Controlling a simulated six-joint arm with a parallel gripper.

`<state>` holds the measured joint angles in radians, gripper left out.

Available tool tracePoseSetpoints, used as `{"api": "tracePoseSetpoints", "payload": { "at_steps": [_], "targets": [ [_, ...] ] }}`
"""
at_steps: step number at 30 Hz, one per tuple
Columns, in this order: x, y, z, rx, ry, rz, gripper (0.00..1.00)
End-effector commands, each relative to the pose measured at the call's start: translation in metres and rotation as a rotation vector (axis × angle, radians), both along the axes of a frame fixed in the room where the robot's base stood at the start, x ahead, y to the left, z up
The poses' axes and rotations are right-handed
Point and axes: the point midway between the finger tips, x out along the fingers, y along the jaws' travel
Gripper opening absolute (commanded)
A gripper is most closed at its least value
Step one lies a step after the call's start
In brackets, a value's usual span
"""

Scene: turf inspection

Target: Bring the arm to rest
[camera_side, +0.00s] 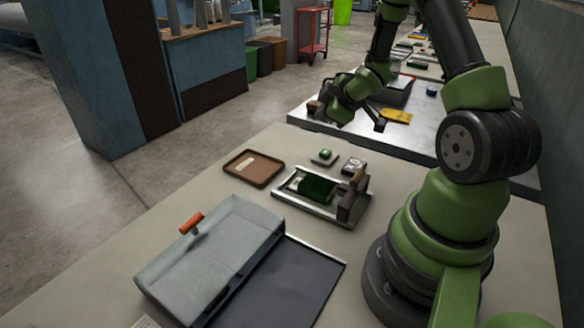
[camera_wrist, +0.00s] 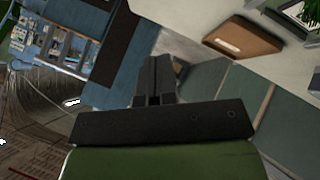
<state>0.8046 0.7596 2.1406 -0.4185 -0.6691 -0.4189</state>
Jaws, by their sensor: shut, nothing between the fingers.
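My gripper (camera_wrist: 160,72) shows in the wrist view with its two dark fingers together and nothing between them. In the side view the green end of my arm hangs over the far part of the bench, above and behind the brown tray (camera_side: 254,168). The fingers are too small and dark there to make out clearly. The brown tray also shows in the wrist view (camera_wrist: 243,37), at the upper right, apart from the fingers. The gripper touches nothing that I can see.
A metal tray (camera_side: 322,213) holds a dark green turf block (camera_side: 317,187). A grey case with an orange handle (camera_side: 192,223) and a dark mat (camera_side: 285,287) lie in front. Open floor lies left.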

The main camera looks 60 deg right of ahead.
Motion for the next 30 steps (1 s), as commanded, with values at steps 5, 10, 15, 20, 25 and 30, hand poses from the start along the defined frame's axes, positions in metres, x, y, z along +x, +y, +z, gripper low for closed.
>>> {"api": "tracePoseSetpoints", "payload": {
  "at_steps": [5, 10, 15, 20, 25, 30],
  "targets": [
    [0.010, 0.032, 0.068, 0.042, -0.010, -0.127, 0.00],
    [-0.003, 0.083, 0.127, 0.169, -0.040, -0.274, 0.00],
    [-0.037, 0.143, 0.169, 0.363, -0.064, -0.385, 0.00],
    [-0.082, 0.200, 0.191, 0.588, -0.048, -0.444, 0.00],
    [-0.127, 0.242, 0.198, 0.788, 0.012, -0.463, 0.00],
    [-0.150, 0.260, 0.199, 0.884, 0.061, -0.467, 0.00]
  ]
}}
